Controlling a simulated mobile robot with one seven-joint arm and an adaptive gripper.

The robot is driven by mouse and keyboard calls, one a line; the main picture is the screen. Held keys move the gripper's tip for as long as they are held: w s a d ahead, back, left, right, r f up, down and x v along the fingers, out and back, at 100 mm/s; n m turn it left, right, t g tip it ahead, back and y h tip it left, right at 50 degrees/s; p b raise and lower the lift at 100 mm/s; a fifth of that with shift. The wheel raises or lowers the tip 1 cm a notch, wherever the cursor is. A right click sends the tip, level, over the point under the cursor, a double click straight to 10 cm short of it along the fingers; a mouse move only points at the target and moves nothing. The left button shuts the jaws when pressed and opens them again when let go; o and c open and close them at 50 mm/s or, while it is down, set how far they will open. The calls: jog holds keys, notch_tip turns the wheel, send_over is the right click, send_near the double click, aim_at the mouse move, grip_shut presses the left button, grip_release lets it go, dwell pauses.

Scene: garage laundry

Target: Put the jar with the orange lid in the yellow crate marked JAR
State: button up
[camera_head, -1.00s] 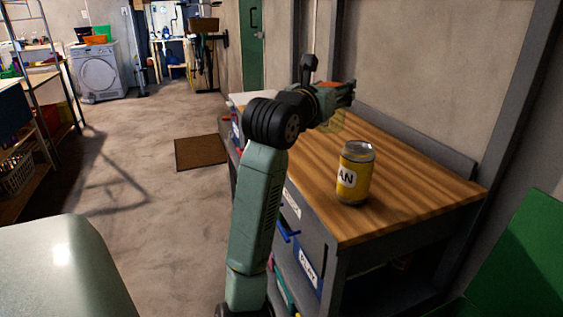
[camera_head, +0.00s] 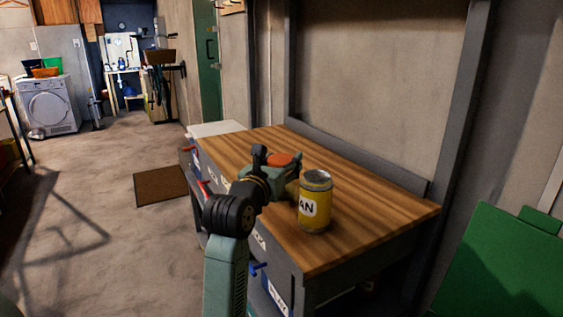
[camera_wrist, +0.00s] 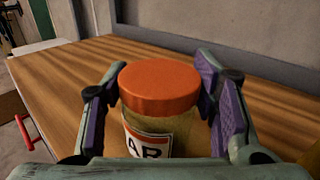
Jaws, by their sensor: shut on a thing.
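The jar with the orange lid (camera_wrist: 160,88) stands upright between the purple finger pads in the wrist view. Part of a label reading "AR" shows on its front. My gripper (camera_wrist: 163,100) is shut on the jar. In the head view my gripper (camera_head: 284,178) is over the wooden bench top, just left of and behind a yellow can, and the orange lid (camera_head: 283,159) shows there. I cannot tell whether the jar's base touches the bench. No yellow crate marked JAR can be made out in either current view.
The yellow can (camera_head: 315,210), its label ending in "AN", stands on the workbench (camera_head: 365,215) close to my gripper. Labelled bins line the bench's left side, partly hidden by my arm. A brown mat (camera_head: 160,187) lies on the floor. A green panel (camera_head: 505,270) stands at right.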

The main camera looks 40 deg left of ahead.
jog(key=shift+f, duration=0.2)
jog(key=o, duration=1.3)
jog(key=shift+c, duration=0.2)
jog(key=shift+r, duration=0.25)
jog(key=b+v, duration=0.2)
jog(key=v, duration=1)
jog(key=shift+f, duration=0.1)
